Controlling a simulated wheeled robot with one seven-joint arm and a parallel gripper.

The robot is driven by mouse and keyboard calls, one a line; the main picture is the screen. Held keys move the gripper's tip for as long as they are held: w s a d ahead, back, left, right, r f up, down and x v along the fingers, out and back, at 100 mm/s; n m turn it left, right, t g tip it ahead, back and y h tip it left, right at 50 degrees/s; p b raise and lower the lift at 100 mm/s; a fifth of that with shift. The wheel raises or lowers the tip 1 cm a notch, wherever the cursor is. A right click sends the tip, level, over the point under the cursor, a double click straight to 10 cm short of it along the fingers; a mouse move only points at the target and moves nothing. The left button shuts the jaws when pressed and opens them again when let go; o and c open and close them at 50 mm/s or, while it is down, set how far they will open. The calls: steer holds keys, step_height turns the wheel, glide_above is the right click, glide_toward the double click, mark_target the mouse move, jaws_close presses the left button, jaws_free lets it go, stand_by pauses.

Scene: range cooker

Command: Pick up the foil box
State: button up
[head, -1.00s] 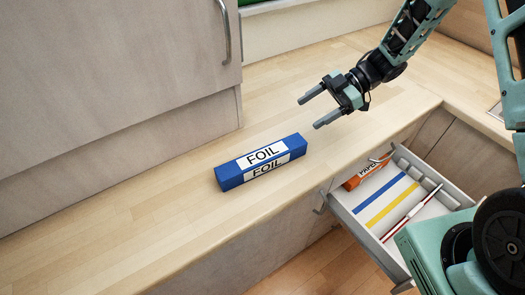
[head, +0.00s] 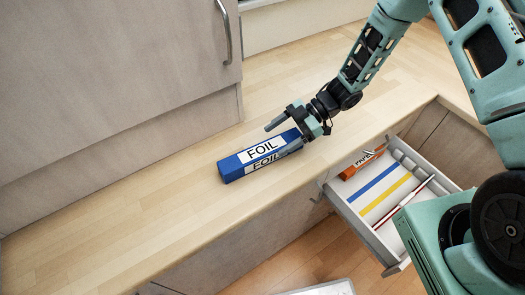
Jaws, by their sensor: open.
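The blue foil box (head: 240,167), with white FOIL labels on its top and front, lies on the wooden counter in the head view. My gripper (head: 272,139) is open at the box's right end. One finger shows beyond the box's far side, and the other is near its front right edge. The fingers and wrist hide part of the box's right end. I cannot tell whether either finger touches it.
An open drawer (head: 352,222) below the counter's front edge holds an orange box (head: 360,164) and blue and yellow strips. A cabinet (head: 110,85) stands at the back left. The counter (head: 120,215) left of the box is clear.

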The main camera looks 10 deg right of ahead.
mark_target(264, 149)
steer(key=p+x, duration=0.2)
steer(key=x, duration=0.2)
steer(key=shift+f+p, duration=0.1)
steer(key=shift+p, duration=0.2)
steer(key=shift+a+f, duration=0.25)
steer(key=shift+f, duration=0.05)
steer(key=c, duration=1.2)
